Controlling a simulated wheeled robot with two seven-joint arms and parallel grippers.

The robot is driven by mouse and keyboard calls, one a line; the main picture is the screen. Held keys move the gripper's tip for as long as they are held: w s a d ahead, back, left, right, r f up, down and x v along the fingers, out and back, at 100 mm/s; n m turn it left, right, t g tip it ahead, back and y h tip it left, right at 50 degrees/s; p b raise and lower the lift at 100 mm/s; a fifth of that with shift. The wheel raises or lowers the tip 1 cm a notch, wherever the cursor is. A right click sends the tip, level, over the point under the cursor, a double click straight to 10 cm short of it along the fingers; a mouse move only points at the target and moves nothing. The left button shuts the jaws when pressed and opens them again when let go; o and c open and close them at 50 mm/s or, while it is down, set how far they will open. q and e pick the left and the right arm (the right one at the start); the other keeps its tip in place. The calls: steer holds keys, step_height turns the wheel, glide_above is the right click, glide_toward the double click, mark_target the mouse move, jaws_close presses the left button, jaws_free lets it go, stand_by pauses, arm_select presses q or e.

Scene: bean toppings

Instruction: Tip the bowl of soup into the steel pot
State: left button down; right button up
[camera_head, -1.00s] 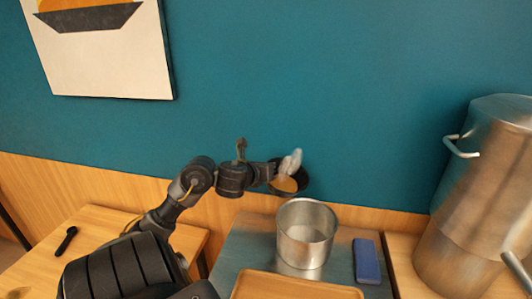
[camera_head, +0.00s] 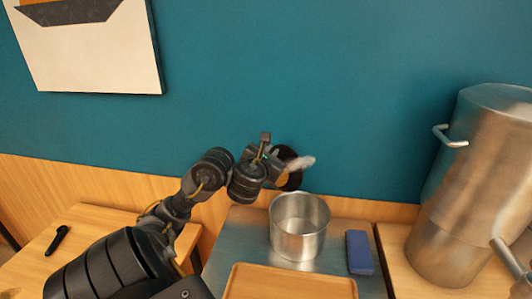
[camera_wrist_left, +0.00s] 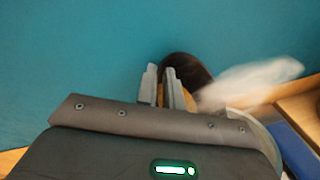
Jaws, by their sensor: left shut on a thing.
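The dark bowl (camera_head: 294,155) is in the air above the back rim of the steel pot (camera_head: 298,232), steeply tilted, with orange-brown showing inside it. My left gripper (camera_head: 273,167) is shut on its near-left side. In the left wrist view, the fingers (camera_wrist_left: 163,78) grip the dark bowl (camera_wrist_left: 190,70), which is partly hidden behind them. A blurred whitish mass (camera_head: 300,163) sticks out from the bowl to the right; I cannot tell exactly what it is. The pot stands upright on the grey counter, and no contents can be made out in it. My right gripper is out of view.
A wooden tray (camera_head: 290,285) lies in front of the pot. A blue block (camera_head: 360,253) lies to the pot's right. A large steel urn (camera_head: 468,190) stands further right. A teal wall (camera_head: 330,80) rises close behind the bowl. A small black object (camera_head: 57,240) lies on the left table.

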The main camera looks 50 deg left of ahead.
arm_select(q)
steer(key=shift+w+d+f+m+t+y+b, duration=0.3)
steer(key=shift+d+m+b, duration=0.25)
steer(key=shift+d+m, duration=0.6)
steer(key=shift+w+d+f+m+t+y+b, duration=0.25)
steer(key=shift+d+m+b, duration=0.45)
steer(key=shift+d, duration=0.75)
steer(key=shift+w+d+f+m+t+y+b, duration=0.15)
steer(key=shift+w+d+m+t+y+b, duration=0.2)
steer(key=shift+d+m, duration=0.85)
steer(key=shift+w+d+f+m+t+b, duration=0.15)
steer(key=shift+d+m+t+b, duration=0.2)
steer(key=shift+d+m, duration=0.35)
steer(key=shift+w+d+f+m+t+b, duration=0.1)
steer(key=shift+d+m+b, duration=0.35)
steer(key=shift+d, duration=0.35)
steer(key=shift+w+d+f+m+t+b, duration=0.15)
steer(key=shift+d+m+t+b, duration=0.15)
steer(key=shift+d+m, duration=0.4)
